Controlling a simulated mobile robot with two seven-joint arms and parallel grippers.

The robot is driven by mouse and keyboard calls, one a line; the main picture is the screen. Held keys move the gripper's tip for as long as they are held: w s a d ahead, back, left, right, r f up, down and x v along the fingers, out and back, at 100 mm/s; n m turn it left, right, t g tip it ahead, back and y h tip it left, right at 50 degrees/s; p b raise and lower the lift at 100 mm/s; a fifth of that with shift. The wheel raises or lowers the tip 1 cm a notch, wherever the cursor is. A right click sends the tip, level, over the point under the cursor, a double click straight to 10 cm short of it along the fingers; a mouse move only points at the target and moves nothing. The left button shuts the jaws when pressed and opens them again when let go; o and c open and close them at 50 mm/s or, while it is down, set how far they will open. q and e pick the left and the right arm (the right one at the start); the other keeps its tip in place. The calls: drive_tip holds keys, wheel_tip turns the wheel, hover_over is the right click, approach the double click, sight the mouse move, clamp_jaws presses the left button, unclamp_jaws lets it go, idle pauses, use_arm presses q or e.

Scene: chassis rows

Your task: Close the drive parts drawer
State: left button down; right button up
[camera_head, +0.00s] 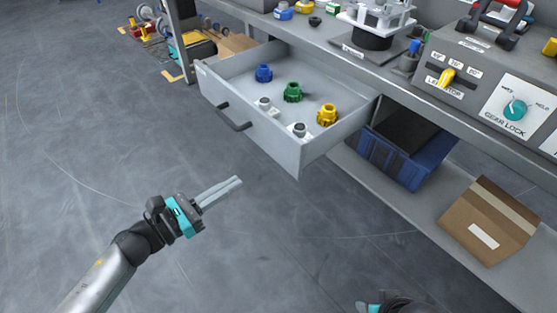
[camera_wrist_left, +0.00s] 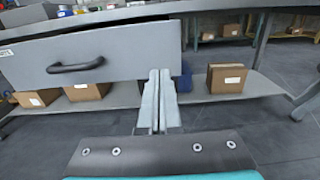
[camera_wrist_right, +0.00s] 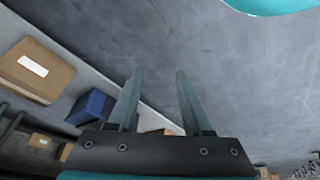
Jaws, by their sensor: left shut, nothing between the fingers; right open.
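The drive parts drawer (camera_head: 297,154) is a grey drawer pulled out from under the workbench, with a dark handle (camera_head: 233,120) on its front. Blue, green and yellow parts and two white-and-grey ones stand inside it. In the left wrist view the drawer front (camera_wrist_left: 130,55) and handle (camera_wrist_left: 76,66) show at the left. My left gripper (camera_head: 238,181) is shut and empty, in front of and below the drawer, apart from it. My right gripper (camera_wrist_right: 158,80) is open and empty; in the head view only a bit of that arm shows at the bottom edge.
The workbench top holds a grey control box (camera_head: 495,75) with a gear lock knob and a white fixture (camera_head: 378,18). On the lower shelf are a blue bin (camera_head: 408,162) and a cardboard box (camera_head: 489,220). The floor in front of the drawer is clear.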

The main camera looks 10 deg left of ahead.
use_arm(q)
drive_tip(key=b, duration=0.2)
approach(286, 151)
drive_tip(key=x, duration=0.5)
drive_tip(key=shift+w, duration=0.2)
drive_tip(key=shift+x, duration=0.75)
use_arm(e)
drive_tip(key=shift+t, duration=0.4)
drive_tip(key=shift+w+r, duration=0.15)
drive_tip(key=shift+r, duration=1.95)
